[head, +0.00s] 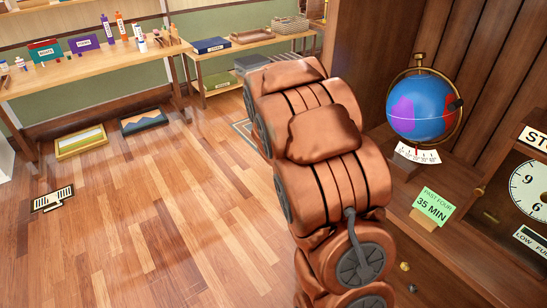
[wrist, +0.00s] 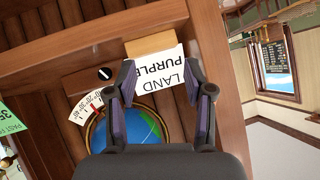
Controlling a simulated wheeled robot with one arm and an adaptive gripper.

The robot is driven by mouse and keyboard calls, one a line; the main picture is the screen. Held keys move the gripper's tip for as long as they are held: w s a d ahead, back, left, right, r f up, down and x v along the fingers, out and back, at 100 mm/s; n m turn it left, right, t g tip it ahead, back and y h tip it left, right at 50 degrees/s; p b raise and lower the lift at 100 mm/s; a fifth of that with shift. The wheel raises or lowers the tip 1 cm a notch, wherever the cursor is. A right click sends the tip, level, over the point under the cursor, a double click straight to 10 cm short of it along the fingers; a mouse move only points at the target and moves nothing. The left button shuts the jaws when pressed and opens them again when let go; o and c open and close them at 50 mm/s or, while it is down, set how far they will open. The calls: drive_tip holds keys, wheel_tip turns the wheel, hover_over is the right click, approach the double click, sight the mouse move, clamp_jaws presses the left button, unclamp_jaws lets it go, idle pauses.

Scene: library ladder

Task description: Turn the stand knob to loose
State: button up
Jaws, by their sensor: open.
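A globe (head: 420,106), blue with purple and red patches, stands in a brass ring on the wooden shelf in the head view. A white scale card (head: 418,153) with a red mark lies at its foot. In the wrist view the globe (wrist: 138,128) is partly behind my gripper, with the scale (wrist: 86,108) beside it. A small round black knob (wrist: 105,73) with a white line sits on the wood beyond the scale; I see no loose label by it. My gripper (wrist: 161,97) is open and empty, its fingers apart, right of the knob in the picture.
A "LAND PURPLE" card (wrist: 160,72) shows between and behind my fingers. A green "35 MIN" card (head: 433,206) and a clock face (head: 530,190) are to the right in the head view. A table (head: 90,66) with bottles stands far left. The wooden floor (head: 150,210) is mostly clear.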

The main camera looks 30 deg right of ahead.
drive_tip(key=w+a+r+n+t+y, duration=0.1)
drive_tip(key=w+a+n+y, duration=0.1)
drive_tip(key=a, duration=0.5)
drive_tip(key=w+a+r+n+t+y, duration=0.1)
drive_tip(key=w+a+y, duration=0.3)
drive_tip(key=a, duration=0.4)
drive_tip(key=shift+w+n+t, duration=0.2)
drive_tip(key=shift+n+t, duration=0.6)
drive_tip(key=shift+n, duration=0.1)
